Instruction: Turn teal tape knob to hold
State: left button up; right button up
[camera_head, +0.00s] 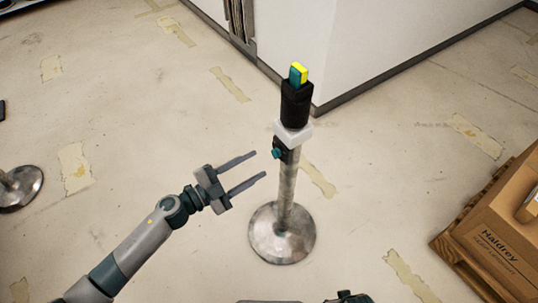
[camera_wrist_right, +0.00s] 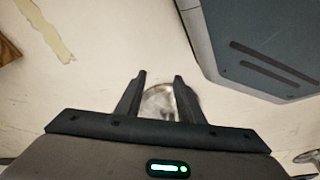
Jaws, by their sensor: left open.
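A metal post (camera_head: 287,190) stands on a round base, with a white collar and a black device (camera_head: 296,104) on top, capped by a teal and yellow block (camera_head: 298,73). A small teal knob (camera_head: 276,153) sticks out from the left side of a dark fitting below the collar. My left gripper (camera_head: 260,164) is open and empty, left of the post, its fingers pointing towards it. The upper fingertip shows near the knob, with a small gap in the picture. My right gripper (camera_wrist_right: 160,78) is open in the right wrist view, with nothing held between its fingers.
A cardboard box (camera_head: 507,225) on a wooden pallet (camera_head: 462,240) stands at the right. A white wall corner (camera_head: 365,45) rises behind the post. Another round metal base (camera_head: 18,188) is at the left edge. The floor around the post is clear, with worn tape patches.

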aim_at(273, 155)
pick_arm(q)
jog(key=shift+x, duration=3.2)
jog(key=c, duration=1.1)
